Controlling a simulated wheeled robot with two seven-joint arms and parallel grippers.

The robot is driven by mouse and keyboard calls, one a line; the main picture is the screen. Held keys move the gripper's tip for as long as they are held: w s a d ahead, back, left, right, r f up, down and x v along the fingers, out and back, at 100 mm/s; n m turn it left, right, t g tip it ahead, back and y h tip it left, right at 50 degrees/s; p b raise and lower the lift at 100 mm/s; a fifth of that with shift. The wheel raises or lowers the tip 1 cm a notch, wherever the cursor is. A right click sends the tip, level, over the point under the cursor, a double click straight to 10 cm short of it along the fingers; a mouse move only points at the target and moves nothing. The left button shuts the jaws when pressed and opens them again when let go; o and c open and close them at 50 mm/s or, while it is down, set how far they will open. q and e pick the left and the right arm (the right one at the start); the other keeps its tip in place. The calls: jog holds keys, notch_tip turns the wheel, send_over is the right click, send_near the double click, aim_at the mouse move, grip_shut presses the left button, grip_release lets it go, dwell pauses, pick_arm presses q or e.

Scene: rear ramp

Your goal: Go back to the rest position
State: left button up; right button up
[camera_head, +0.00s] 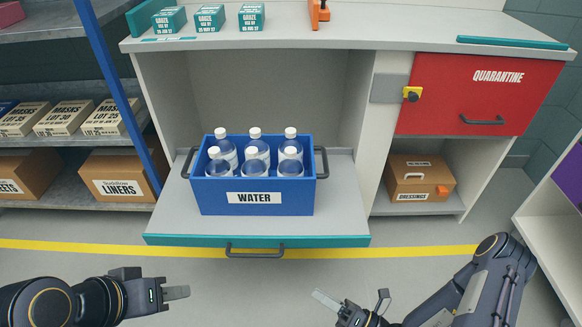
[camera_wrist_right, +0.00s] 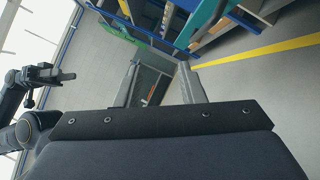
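The blue crate (camera_head: 215,203) labelled WATER holds several white-capped bottles (camera_head: 255,150). It rests upright on the pulled-out teal-edged drawer shelf (camera_head: 330,225). My left gripper (camera_head: 178,293) is at the lower left, in front of the shelf and apart from it; its fingers are seen edge-on, so the gap is unclear. It also shows at the left of the right wrist view (camera_wrist_right: 62,75). My right gripper (camera_head: 350,296) is at the lower middle right, apart from the crate. Its two fingers stand apart and empty in the right wrist view (camera_wrist_right: 161,82).
Small teal boxes (camera_head: 210,18) and an orange tool (camera_head: 319,12) are on the counter top. A red QUARANTINE door (camera_head: 470,95) is shut at right, above a brown DRESSINGS box (camera_head: 420,178). Left shelves hold cartons (camera_head: 118,174). A yellow line (camera_head: 80,246) crosses open floor.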

jog(key=s+d+r+n+g+h, duration=0.1)
jog(key=s+d+r+n+g, duration=0.1)
jog(key=r+n+g, duration=0.55)
jog(key=s+d+r+n+g+h, duration=0.15)
jog(key=r+n+g, duration=0.5)
jog(key=n, duration=0.65)
jog(key=s+d+r+n+t+h, duration=0.7)
jog(key=d+r+n+t+h, duration=0.2)
jog(key=r+n+h, duration=0.4)
notch_tip(320, 180, up, 28)
jog(key=n+y+p, duration=0.1)
jog(key=y+p, duration=0.1)
jog(key=p, duration=2.7)
jog(key=shift+f, duration=0.2)
jog(key=shift+w+f, duration=0.1)
